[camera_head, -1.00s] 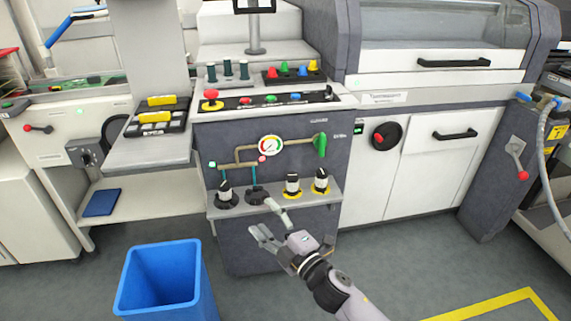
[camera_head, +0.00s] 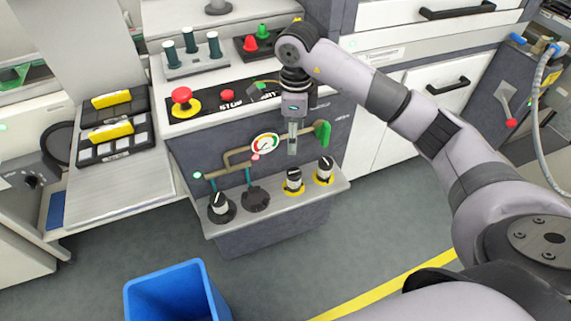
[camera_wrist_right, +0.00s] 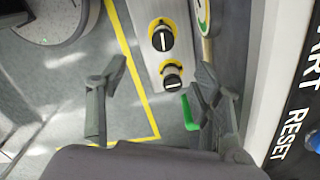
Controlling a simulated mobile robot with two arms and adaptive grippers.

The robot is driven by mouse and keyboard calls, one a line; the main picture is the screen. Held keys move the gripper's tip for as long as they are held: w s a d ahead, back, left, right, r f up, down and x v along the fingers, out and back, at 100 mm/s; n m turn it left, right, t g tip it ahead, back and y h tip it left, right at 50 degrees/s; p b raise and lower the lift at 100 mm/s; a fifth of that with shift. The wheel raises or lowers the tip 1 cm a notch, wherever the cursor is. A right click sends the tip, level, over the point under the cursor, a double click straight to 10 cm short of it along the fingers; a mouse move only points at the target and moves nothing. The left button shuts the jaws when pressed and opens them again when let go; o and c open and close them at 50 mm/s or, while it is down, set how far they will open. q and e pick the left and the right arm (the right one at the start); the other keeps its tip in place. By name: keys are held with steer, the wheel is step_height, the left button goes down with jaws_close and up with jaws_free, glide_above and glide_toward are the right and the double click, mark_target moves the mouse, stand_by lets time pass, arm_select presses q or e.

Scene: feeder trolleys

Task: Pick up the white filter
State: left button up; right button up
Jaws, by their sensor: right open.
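Short cylindrical black-and-white pieces stand on the grey shelf (camera_head: 278,207) of the cabinet. The leftmost, on a dark base, has a mostly white upper part (camera_head: 219,201). A middle piece (camera_head: 293,179) and a right piece (camera_head: 325,169) stand on yellow rings; two yellow-ringed pieces also show in the right wrist view (camera_wrist_right: 162,38), (camera_wrist_right: 172,76). I cannot tell for certain which one is the white filter. My right gripper (camera_head: 293,143) points down above the shelf, near the middle piece, open and empty (camera_wrist_right: 160,85). My left gripper is out of view.
A gauge (camera_head: 264,145) and a green valve handle (camera_head: 322,133) are close beside my right gripper. The control panel (camera_head: 212,103) with a red button (camera_head: 182,98) overhangs behind. A blue bin (camera_head: 172,294) stands on the floor at the front left.

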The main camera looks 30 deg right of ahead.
glide_toward(294, 172)
steer(key=f, duration=0.3)
steer(key=f+p, duration=0.1)
steer(key=f, duration=0.1)
steer(key=shift+s+a+f, duration=0.2)
steer(key=shift+s+a, duration=0.1)
steer(key=shift+a, duration=0.05)
steer(key=shift+w+d+f, duration=0.15)
steer(key=shift+f, duration=1.25)
steer(key=shift+w+d+f, duration=0.15)
steer(key=shift+f, duration=1.3)
steer(key=shift+c, duration=0.5)
steer(key=c, duration=1.2)
